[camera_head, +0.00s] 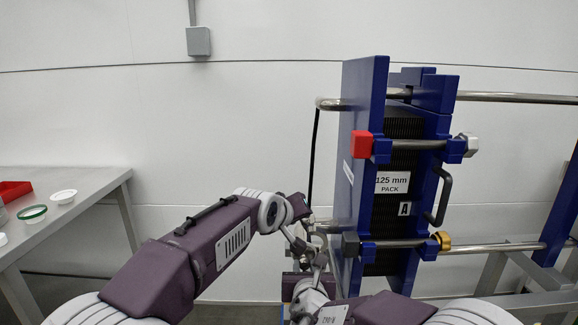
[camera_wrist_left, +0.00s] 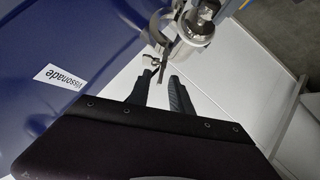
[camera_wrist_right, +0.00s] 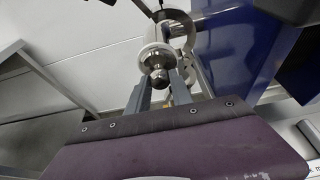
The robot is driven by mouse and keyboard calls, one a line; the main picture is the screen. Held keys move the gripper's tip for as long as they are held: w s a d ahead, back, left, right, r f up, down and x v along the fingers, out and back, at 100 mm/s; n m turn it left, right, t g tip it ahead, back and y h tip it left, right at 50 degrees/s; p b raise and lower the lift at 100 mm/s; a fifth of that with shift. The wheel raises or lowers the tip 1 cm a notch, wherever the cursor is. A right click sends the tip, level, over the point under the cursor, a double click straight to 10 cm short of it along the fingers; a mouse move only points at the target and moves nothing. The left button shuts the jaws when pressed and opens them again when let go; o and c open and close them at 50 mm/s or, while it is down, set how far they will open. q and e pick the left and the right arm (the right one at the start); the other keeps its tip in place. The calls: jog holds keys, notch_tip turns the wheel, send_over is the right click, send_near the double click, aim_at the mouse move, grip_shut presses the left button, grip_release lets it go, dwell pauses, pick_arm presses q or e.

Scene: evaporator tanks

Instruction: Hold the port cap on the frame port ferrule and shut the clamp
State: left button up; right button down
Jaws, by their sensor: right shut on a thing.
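The port cap (camera_wrist_right: 156,60), a silver disc with a round knob, sits between the fingertips of my right gripper (camera_wrist_right: 160,78), which is shut on it. The clamp (camera_wrist_right: 187,30), a curved metal ring, shows just behind the cap, at the frame port beside the blue frame; its join is partly hidden. In the left wrist view, the clamp (camera_wrist_left: 162,24) is beyond my left gripper (camera_wrist_left: 160,75). The left fingers are apart, with a small metal piece of the clamp near their tips. I cannot tell whether they touch it. The ferrule is mostly hidden.
The blue frame (camera_head: 361,120) with its dark plate pack (camera_head: 398,215) and steel rails (camera_head: 520,97) stands close on the right. A steel table (camera_head: 95,185) at the left bears a red tray (camera_head: 14,190), a white dish (camera_head: 63,197) and a green ring (camera_head: 33,213).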

pick_arm(q)
jog(key=shift+x, duration=1.2)
grip_shut()
jog(key=shift+s+f, duration=0.1)
jog(key=shift+f, duration=0.3)
